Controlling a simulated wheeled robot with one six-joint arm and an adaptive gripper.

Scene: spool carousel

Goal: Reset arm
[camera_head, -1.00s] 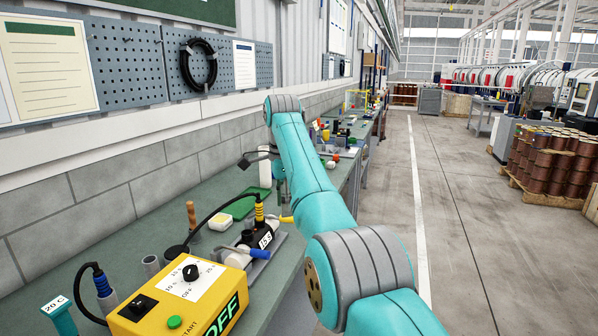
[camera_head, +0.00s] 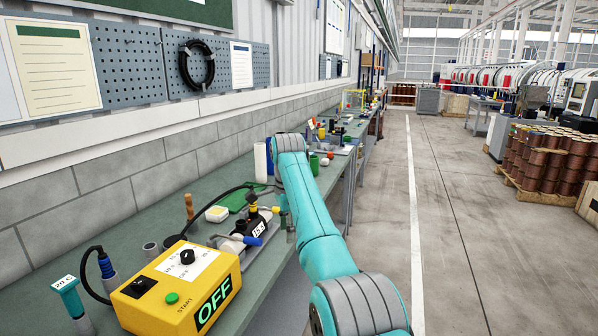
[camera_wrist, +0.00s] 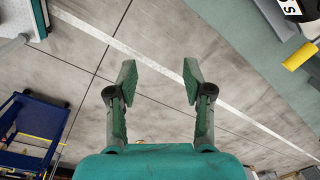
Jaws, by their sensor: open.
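My gripper (camera_wrist: 157,82) is open and empty in the wrist view, its two green fingers apart with bare concrete floor behind them. In the head view my teal arm reaches forward along the right edge of the workbench (camera_head: 262,275), and the gripper itself is hidden or too small to make out there. The yellow control box (camera_head: 180,285) stands on the near bench with a large OFF display. A black and yellow device (camera_head: 258,222) with a blue handle sits just left of my arm.
The bench edge and black device show at the wrist view's upper right. A blue cart (camera_wrist: 32,125) stands at its lower left. In the head view the aisle floor (camera_head: 450,230) right of my arm is clear. Copper-coloured spools (camera_head: 540,160) stand on a pallet farther right.

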